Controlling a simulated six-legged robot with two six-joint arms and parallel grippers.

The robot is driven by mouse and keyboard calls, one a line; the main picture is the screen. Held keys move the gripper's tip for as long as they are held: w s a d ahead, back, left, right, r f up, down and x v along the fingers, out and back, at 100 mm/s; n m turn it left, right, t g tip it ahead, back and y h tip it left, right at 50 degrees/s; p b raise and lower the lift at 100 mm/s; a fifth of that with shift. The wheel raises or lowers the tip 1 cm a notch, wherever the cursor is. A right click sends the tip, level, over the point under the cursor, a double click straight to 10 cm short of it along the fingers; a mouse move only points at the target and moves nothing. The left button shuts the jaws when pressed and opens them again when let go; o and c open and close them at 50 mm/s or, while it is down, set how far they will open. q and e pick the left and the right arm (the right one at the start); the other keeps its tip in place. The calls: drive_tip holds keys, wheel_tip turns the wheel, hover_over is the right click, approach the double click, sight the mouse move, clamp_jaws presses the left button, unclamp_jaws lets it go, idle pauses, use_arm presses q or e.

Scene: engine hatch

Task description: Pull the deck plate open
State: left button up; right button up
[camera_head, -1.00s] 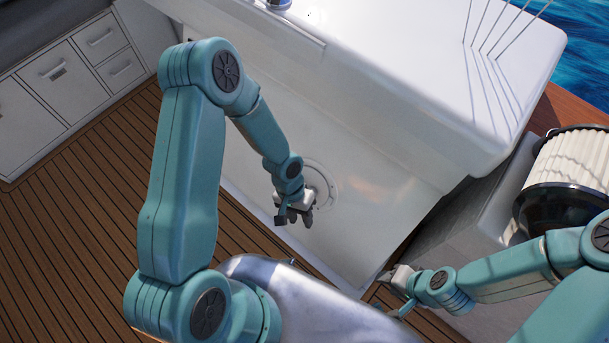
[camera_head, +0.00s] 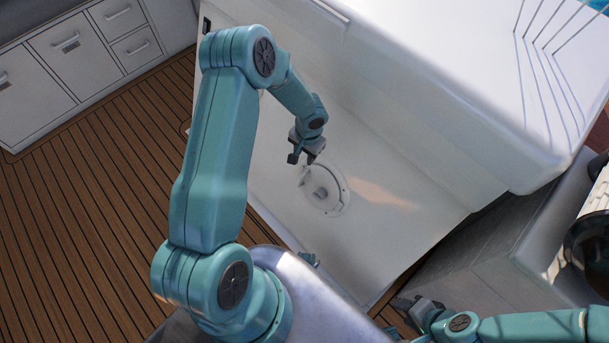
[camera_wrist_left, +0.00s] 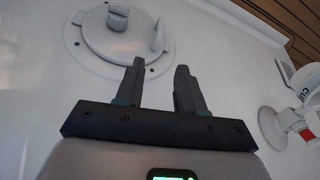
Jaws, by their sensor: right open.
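The deck plate (camera_head: 325,188) is a round white disc with a bolted rim, set in the white panel. In the left wrist view the deck plate (camera_wrist_left: 95,38) lies in its ring, with a round knob and a raised tab; its top is cut off by the picture edge. My left gripper (camera_head: 303,157) is by the plate's upper left rim in the head view. In the wrist view its two dark fingers (camera_wrist_left: 160,64) are apart with nothing between them, short of the tab. My right gripper (camera_head: 408,305) is open and empty at the lower right, away from the plate.
A white moulded console (camera_head: 450,80) overhangs the panel on the right. White drawers (camera_head: 68,45) stand at the upper left beyond the wooden deck (camera_head: 100,190). A white and red fitting (camera_wrist_left: 290,122) shows at the wrist view's right.

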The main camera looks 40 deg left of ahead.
sight(302, 174)
use_arm(q)
drive_tip(key=f, duration=0.5)
drive_tip(key=f+b, duration=0.1)
drive_tip(key=f, duration=0.4)
drive_tip(key=a+f+b, duration=0.1)
drive_tip(key=f, duration=0.4)
drive_tip(key=shift+a+f, duration=0.1)
clamp_jaws()
